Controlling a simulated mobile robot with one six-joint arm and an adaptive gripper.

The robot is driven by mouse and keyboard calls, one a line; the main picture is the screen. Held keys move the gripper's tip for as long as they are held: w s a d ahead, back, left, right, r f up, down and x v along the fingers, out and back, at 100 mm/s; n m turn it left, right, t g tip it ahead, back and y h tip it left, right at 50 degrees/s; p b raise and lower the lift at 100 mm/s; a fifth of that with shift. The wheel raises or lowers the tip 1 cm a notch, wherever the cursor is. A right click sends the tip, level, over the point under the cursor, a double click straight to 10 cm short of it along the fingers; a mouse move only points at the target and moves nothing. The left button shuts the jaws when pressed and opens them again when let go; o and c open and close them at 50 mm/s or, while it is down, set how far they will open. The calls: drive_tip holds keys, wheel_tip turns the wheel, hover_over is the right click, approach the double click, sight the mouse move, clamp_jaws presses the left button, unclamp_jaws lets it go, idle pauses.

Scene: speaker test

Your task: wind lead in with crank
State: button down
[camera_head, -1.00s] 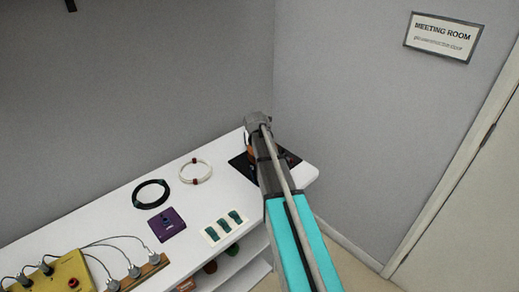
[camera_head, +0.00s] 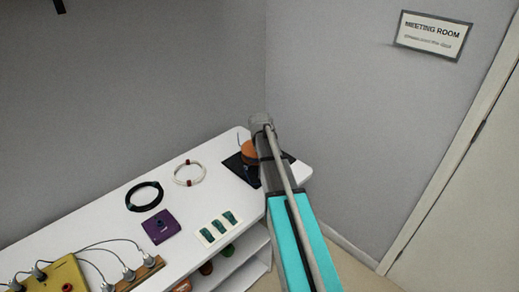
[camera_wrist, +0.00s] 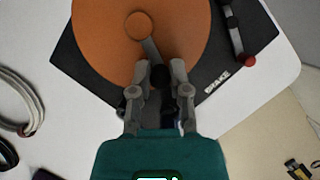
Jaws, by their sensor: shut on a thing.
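An orange reel (camera_wrist: 105,35) lies on a black base plate (camera_wrist: 75,62) marked BRAKE. In the head view the orange reel (camera_head: 249,153) shows just left of my arm. A grey crank arm (camera_wrist: 149,50) runs from its hub to a black knob (camera_wrist: 160,78). My gripper (camera_wrist: 160,72) is shut on this knob, a finger on each side. A brake lever (camera_wrist: 236,38) with a red end (camera_wrist: 249,60) stands at the right of the plate. In the head view my arm hides the knob and fingers. I cannot make out the lead clearly.
The white shelf top (camera_head: 110,210) also holds a white cable coil (camera_head: 190,173), a black coil (camera_head: 144,196), a purple box (camera_head: 161,226), a switch panel (camera_head: 219,227) and a yellow box (camera_head: 55,277) with plugs. Walls stand behind and right of the shelf.

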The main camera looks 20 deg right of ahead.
drive_tip(key=c, duration=0.6)
unclamp_jaws()
drive_tip(key=shift+a, duration=0.1)
